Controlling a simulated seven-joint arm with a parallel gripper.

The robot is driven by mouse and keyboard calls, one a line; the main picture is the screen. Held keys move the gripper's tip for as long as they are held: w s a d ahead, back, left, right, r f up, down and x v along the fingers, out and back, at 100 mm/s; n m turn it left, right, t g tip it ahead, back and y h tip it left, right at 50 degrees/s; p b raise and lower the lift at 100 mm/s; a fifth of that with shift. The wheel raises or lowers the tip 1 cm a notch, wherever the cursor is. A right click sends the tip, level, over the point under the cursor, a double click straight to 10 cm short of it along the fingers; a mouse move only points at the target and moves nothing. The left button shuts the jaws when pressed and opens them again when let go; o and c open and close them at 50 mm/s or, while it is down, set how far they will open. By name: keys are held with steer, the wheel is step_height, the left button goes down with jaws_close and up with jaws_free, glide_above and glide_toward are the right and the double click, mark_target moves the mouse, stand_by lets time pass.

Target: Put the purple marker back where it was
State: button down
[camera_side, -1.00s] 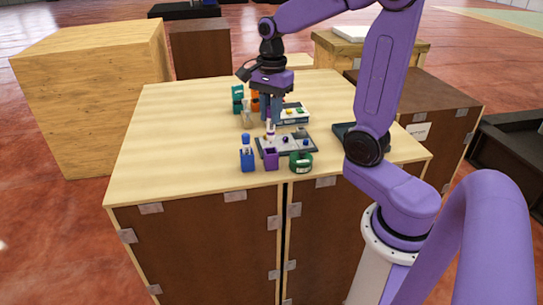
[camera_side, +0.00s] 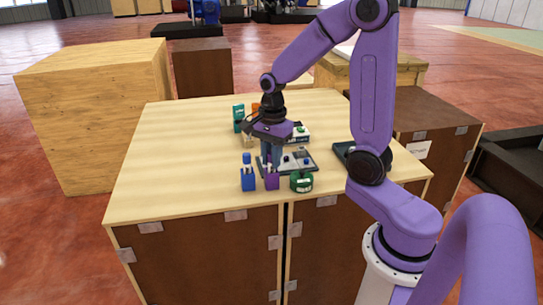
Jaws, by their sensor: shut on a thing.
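My gripper (camera_side: 271,158) points down just behind and above the small purple holder (camera_side: 272,182) near the table's front edge. It is shut on the purple marker, which is mostly hidden by the fingers. A small pale bit shows at the holder's mouth. I cannot tell whether the marker's lower end is inside the holder or just above it.
A blue holder (camera_side: 248,182) stands close left of the purple one, and a green round item (camera_side: 302,183) close right. A dark board with knobs (camera_side: 301,165) lies behind. A teal item (camera_side: 239,115) stands farther back. The table's left side is clear.

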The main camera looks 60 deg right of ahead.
steer(key=c, duration=1)
jaws_free()
step_height(320, 180, up, 11)
steer(key=s+a+f+n, duration=0.2)
steer(key=s+a+n, duration=0.2)
steer(key=n, duration=0.6)
steer(key=s+a+f+n, duration=0.3)
steer(key=s+a+n, duration=0.1)
steer(key=s+n, duration=0.5)
steer(key=s+a+f+n, duration=0.3)
steer(key=s+n, duration=0.4)
steer(key=n, duration=0.4)
steer(key=shift+s+a+n, duration=0.15)
steer(key=shift+a+n, duration=0.15)
steer(key=shift+a, duration=0.45)
steer(key=shift+r, duration=0.1)
